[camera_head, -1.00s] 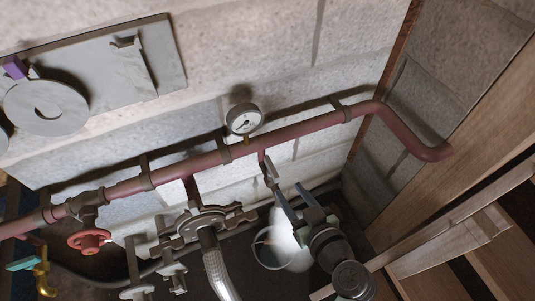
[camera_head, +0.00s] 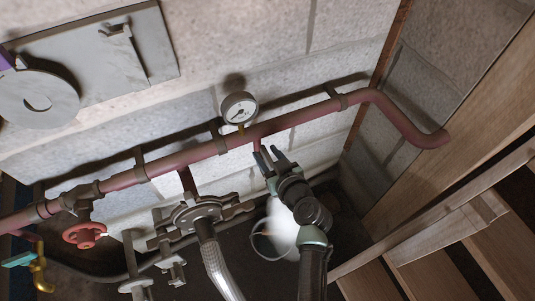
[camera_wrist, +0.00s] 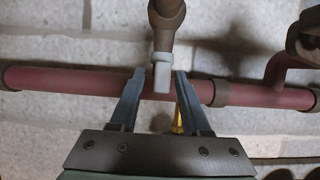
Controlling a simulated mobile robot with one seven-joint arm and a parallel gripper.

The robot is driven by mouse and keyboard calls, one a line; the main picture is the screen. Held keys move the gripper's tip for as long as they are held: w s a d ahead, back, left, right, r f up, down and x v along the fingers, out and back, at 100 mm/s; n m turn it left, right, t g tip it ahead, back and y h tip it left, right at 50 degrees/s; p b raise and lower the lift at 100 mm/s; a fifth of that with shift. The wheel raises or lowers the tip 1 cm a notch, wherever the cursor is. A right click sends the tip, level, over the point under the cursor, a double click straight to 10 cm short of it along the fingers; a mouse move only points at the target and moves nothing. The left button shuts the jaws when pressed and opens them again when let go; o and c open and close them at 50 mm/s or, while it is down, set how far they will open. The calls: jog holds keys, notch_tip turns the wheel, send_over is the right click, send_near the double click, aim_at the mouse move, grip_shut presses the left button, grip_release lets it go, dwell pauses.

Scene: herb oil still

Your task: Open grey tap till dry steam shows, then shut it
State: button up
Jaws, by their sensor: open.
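The grey tap's lever (camera_wrist: 162,72) shows in the wrist view on a short brown branch (camera_wrist: 166,25) off the dull red pipe (camera_wrist: 60,80). My gripper (camera_wrist: 159,75) is open, with one blue-grey finger on each side of the lever; I cannot tell whether either touches it. In the head view my gripper (camera_head: 270,156) is just below the pipe (camera_head: 300,117) and hides most of the tap. A white cloud of steam (camera_head: 283,232) shows below my gripper, over a bucket (camera_head: 256,247). The tap's outlet is hidden.
A round gauge (camera_head: 239,108) stands above the pipe. A red handwheel (camera_head: 85,235) and a yellow tap with a teal handle (camera_head: 19,259) are at left. A flanged fitting with a braided hose (camera_head: 218,265) is left of my arm. Wooden steps (camera_head: 445,235) are at right.

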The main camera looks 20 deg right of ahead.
grip_shut()
